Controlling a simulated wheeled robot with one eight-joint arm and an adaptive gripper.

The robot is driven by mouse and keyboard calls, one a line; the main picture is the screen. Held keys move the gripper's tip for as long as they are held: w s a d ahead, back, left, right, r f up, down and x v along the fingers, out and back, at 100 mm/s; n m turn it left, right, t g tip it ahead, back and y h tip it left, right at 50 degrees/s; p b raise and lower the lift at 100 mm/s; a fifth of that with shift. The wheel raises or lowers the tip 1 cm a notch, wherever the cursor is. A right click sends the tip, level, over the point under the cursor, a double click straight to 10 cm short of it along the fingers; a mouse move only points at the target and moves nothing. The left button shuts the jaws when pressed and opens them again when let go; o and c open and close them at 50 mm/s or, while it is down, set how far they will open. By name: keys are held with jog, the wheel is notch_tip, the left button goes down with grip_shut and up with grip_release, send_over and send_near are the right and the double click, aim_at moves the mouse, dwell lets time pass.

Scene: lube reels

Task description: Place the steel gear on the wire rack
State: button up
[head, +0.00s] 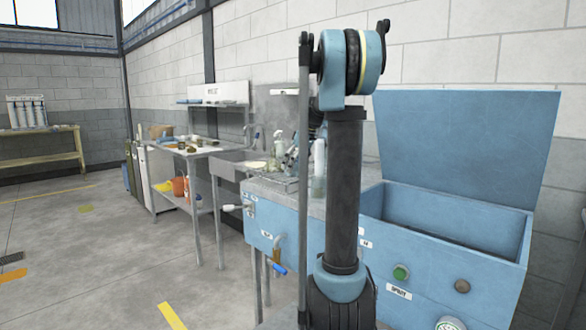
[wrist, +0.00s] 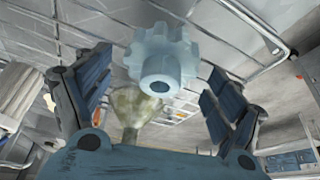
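The steel gear (wrist: 160,55) is pale grey-blue with blunt teeth and a round hub with a dark bore. It shows in the wrist view, between and beyond the fingers of my gripper (wrist: 160,68). The fingers are spread, with a gap seen on both sides of the gear. The wire rack (wrist: 262,30) shows as thin metal bars behind the gear; I cannot tell whether the gear rests on it. In the head view my arm hides much of the bench, and I cannot make out the gear there.
A greenish glass-like vessel (wrist: 135,108) stands close by in the wrist view. In the head view, a blue open-lidded parts washer (head: 455,215) is at right, bottles (head: 318,165) stand behind my arm, and a sink (head: 235,163) and worktable (head: 190,148) are further left.

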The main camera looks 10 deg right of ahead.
jog(key=v, duration=1.2)
jog(key=shift+s, duration=0.1)
